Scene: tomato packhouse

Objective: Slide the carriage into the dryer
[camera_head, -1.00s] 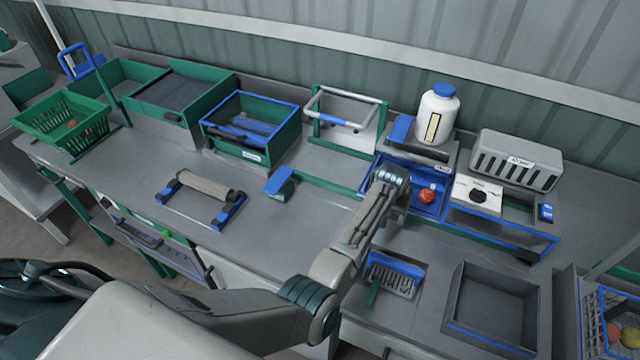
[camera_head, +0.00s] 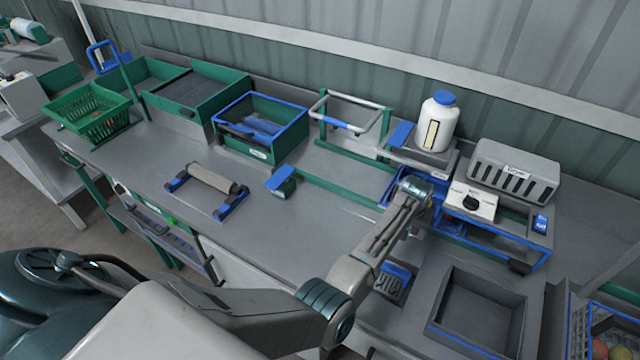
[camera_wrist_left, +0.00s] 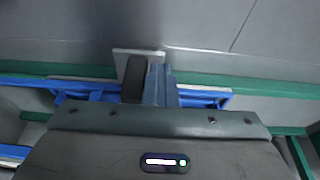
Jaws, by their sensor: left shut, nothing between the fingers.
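The blue carriage (camera_head: 400,181) sits on the bench's green rails, just left of the dryer (camera_head: 515,171). My left wrist hides most of it, so I cannot see how far it reaches into the dryer's frame. The dryer is a grey slotted housing above a blue-edged frame, with a white knob panel (camera_head: 472,203) in front. My left gripper (camera_wrist_left: 150,85) is shut and empty. In the left wrist view its fingers are against or just over the blue carriage edge (camera_wrist_left: 205,97); contact is unclear. My right gripper is out of view.
A white jar with a blue lid (camera_head: 437,122) stands behind the carriage. A grey open bin (camera_head: 480,310) and a blue-edged brush (camera_head: 392,282) lie in front. A roller on blue feet (camera_head: 213,178) stands left on the bench. Green rails (camera_head: 350,187) run along the bench.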

